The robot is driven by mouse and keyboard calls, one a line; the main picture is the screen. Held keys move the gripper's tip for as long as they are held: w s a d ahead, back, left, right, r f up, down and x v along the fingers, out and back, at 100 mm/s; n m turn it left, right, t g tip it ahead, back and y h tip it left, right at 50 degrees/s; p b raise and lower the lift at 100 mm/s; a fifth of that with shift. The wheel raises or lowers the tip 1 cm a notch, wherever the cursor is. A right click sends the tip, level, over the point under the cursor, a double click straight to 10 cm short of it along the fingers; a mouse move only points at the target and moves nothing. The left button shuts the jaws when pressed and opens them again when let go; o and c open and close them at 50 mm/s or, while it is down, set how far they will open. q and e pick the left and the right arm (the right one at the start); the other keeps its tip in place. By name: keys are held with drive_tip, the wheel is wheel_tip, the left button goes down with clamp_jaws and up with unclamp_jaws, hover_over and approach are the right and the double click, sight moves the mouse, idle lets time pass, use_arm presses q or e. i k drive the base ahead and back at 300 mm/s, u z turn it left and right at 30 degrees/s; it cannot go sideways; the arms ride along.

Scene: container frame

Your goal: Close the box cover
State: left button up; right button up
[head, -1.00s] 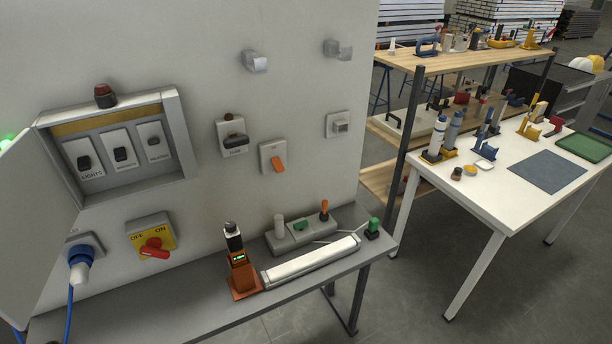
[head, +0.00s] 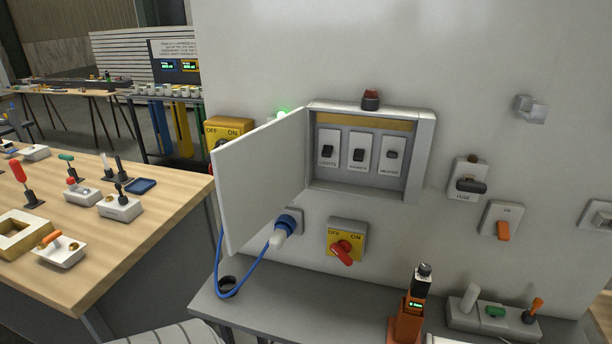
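The box (head: 421,160) is a white wall-mounted switch box in the middle of the head view. Inside it are switches labelled LIGHTS (head: 328,152), a middle one (head: 359,156) and a right one (head: 391,156). Its cover (head: 262,182) is a plain white panel, hinged at the box's left side and standing wide open, swung out towards me and to the left. The cover hides part of the wall behind it. Neither of my grippers is in view.
A blue plug with cable (head: 284,231) hangs below the cover. An orange device (head: 408,318) stands on the grey shelf (head: 310,292). A wooden table (head: 130,232) is at left.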

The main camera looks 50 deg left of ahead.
sight(258, 173)
drive_tip(key=z, duration=2.1)
drive_tip(key=k, duration=1.75)
drive_tip(key=u, duration=2.3)
drive_tip(key=i, duration=0.5)
drive_tip(key=u, duration=0.65)
drive_tip(key=k, duration=0.3)
drive_tip(key=z, duration=0.65)
